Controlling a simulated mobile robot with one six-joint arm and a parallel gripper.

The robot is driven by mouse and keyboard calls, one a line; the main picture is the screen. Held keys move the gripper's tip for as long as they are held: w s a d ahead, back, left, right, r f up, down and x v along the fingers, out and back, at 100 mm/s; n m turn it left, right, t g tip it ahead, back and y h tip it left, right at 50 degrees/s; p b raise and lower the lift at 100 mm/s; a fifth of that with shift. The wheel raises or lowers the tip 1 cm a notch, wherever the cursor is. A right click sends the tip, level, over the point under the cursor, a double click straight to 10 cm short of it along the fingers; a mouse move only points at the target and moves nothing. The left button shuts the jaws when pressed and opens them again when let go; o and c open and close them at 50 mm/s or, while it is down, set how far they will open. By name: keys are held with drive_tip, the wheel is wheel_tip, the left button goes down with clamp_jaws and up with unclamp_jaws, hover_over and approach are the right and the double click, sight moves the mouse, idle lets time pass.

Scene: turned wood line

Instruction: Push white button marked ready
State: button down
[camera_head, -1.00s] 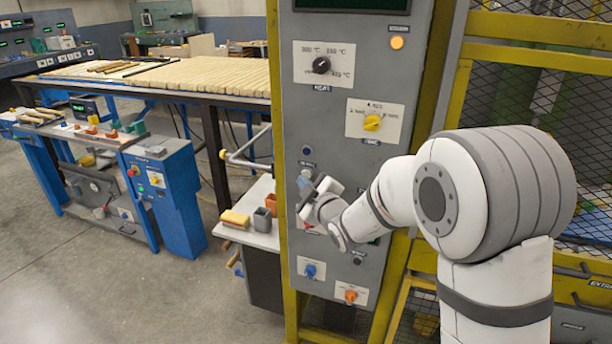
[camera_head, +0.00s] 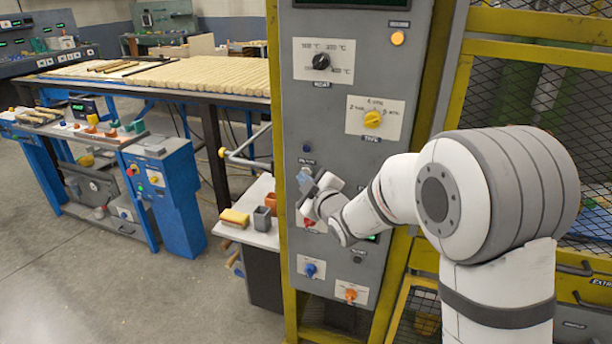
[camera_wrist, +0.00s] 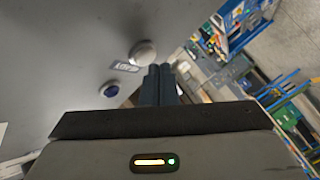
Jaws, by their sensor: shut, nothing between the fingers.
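A round white button (camera_wrist: 143,53) stands out from the grey panel in the wrist view, with a small label (camera_wrist: 125,67) beside it; its lettering is too small to read surely. My gripper (camera_wrist: 161,71) is shut and empty. Its dark fingertips appear just below and right of the white button in that view; I cannot tell whether they touch it. In the head view my gripper (camera_head: 304,182) is at the panel's left part, below a dark blue button (camera_head: 307,148), and it largely hides the white button there.
The grey panel (camera_head: 345,20) also carries a black knob (camera_head: 321,61), a yellow knob (camera_head: 372,119), a blue knob (camera_head: 310,270) and an orange knob (camera_head: 351,295). A side shelf (camera_head: 262,238) with small boxes stands left. Yellow frame posts edge the panel.

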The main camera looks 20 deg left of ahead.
drive_tip(key=shift+w+d, duration=0.1)
drive_tip(key=shift+w, duration=0.35)
idle(0.6)
drive_tip(key=shift+s+b, duration=0.15)
drive_tip(key=shift+b, duration=0.25)
drive_tip(key=shift+s+b, duration=0.6)
drive_tip(key=shift+s, duration=0.1)
drive_tip(key=s+b, duration=0.2)
drive_tip(key=s, duration=0.1)
drive_tip(key=s+b, duration=0.1)
drive_tip(key=s, duration=0.1)
drive_tip(key=shift+a, duration=0.3)
